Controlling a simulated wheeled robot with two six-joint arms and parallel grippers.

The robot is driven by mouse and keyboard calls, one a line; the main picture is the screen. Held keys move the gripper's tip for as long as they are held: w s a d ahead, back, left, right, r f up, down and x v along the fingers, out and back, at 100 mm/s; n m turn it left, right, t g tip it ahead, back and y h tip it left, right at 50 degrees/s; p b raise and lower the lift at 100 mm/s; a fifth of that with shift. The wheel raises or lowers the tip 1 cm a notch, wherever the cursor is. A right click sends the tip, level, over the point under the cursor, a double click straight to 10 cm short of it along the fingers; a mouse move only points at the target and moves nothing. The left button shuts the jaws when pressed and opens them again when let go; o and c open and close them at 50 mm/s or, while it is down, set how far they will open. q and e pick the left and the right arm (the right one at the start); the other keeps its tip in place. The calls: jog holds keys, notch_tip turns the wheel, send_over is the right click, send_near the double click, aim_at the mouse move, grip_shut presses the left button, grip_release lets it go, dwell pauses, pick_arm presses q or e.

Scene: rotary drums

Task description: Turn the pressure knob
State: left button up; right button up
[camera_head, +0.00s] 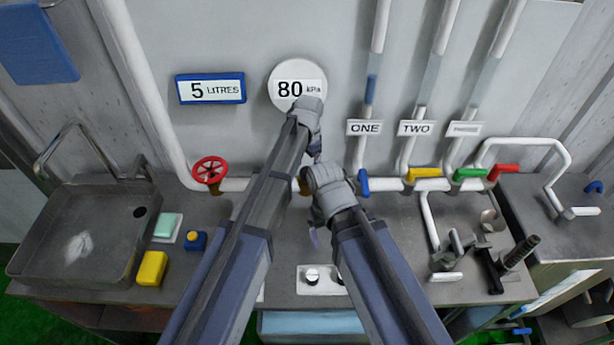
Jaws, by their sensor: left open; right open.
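A round white gauge (285,72) on the back wall reads 80 kPa. On the counter's front, a white panel (307,289) carries a small pale knob (312,275); a second one at its right is partly covered by my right arm. I cannot tell which control is the pressure knob. My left gripper (315,150) is open just below the gauge, its fingers small and partly hidden. My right gripper (314,238) is open, lower, above the counter behind the panel. I see nothing held in either gripper.
A red handwheel (209,170) and yellow (424,173), green (470,174) and red (503,171) valve handles line the pipe. A sink (75,235) and yellow block (152,268) are at left; metal fittings (452,250) at right. My arms cover the counter's middle.

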pick_arm(q)
jog(key=shift+f+b, duration=0.35)
jog(key=shift+f, duration=0.4)
pick_arm(e)
jog(key=shift+f, duration=0.75)
pick_arm(q)
jog(key=c, duration=1.4)
jog(key=shift+n, duration=2.2)
jog(key=o, duration=1.4)
pick_arm(e)
jog(key=shift+r, duration=0.1)
